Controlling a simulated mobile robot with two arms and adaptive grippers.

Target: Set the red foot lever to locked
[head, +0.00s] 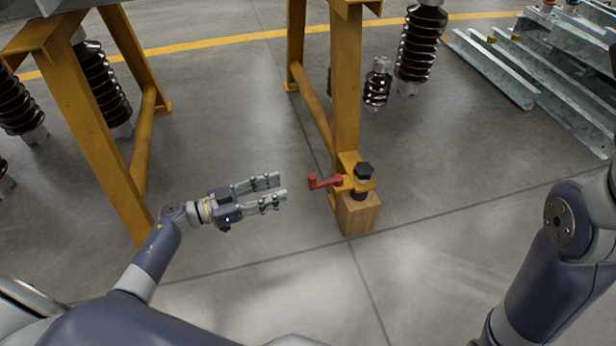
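The red foot lever (324,181) sticks out to the left from a yellow bracket (350,166) at the foot of a yellow trestle leg. A black knob-topped screw (364,174) passes through the bracket, above a wooden block (358,214) on the floor. My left gripper (283,189) is left of the lever, with its two fingers apart and pointing at it. A small gap lies between the fingertips and the lever, and nothing is between the fingers. My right arm comes in at the right edge, but its gripper is out of view.
Yellow trestle legs (75,130) stand at the left, with brown ribbed insulators (102,85) beside them. Galvanized steel profiles (530,70) lie at the upper right. The grey floor around the lever is mostly clear.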

